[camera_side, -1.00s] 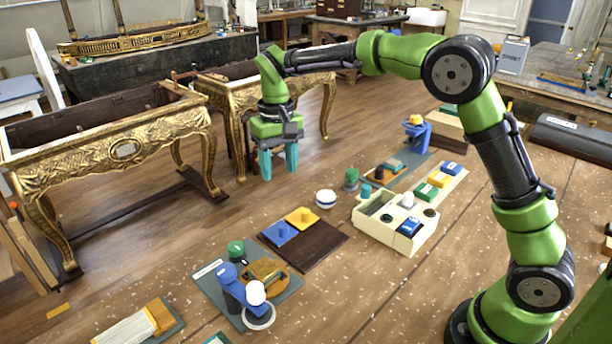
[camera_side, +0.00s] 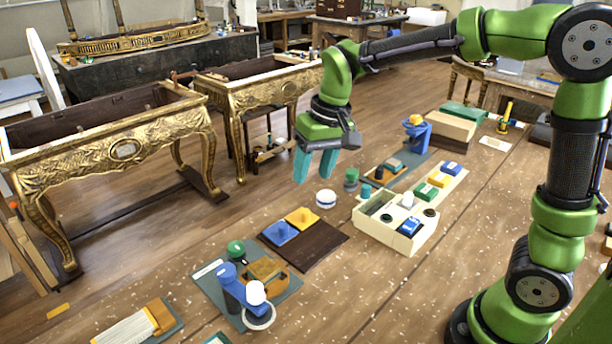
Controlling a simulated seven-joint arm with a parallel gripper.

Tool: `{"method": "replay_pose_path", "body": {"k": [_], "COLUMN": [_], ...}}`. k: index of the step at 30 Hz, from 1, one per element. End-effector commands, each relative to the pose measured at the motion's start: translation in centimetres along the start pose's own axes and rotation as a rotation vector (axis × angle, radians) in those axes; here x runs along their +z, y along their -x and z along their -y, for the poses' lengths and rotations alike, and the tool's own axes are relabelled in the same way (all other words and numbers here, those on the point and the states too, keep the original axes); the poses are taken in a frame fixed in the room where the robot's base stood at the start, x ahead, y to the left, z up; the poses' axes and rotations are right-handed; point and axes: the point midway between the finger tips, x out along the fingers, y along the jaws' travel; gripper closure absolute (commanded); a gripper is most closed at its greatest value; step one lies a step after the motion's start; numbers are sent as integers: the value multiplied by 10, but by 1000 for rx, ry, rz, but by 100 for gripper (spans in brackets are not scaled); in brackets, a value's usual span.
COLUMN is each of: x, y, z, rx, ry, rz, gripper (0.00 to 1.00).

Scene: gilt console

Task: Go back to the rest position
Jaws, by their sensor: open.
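My gripper (camera_side: 314,178) has two teal fingers that point down. It hangs in the air above the far edge of the work surface, left of the cream box and above the white round jar. The fingers look a little apart with nothing between them. My green and black arm reaches to it from the base at the lower right.
Below are a cream divided box (camera_side: 398,234), a white round jar (camera_side: 326,198), a dark brown board (camera_side: 318,246) with blue and yellow pieces, and a blue stand (camera_side: 417,136). A blue-handled tool (camera_side: 232,285) stands on a mat at the front. Gilt console tables (camera_side: 110,150) stand behind.

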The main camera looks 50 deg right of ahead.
Motion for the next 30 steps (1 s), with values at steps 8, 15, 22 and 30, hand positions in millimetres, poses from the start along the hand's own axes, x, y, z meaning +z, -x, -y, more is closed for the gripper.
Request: {"method": "replay_pose_path", "body": {"k": [8,15,22,30], "x": [88,137,142,142], "y": [38,48,62,62], "z": [-32,-50,-54,-54], "rx": [-122,-180,-197,-196], "ry": [-47,-79,-83,-84], "rz": [-200,-337,-400,-399], "gripper": [50,50,50,50]}}
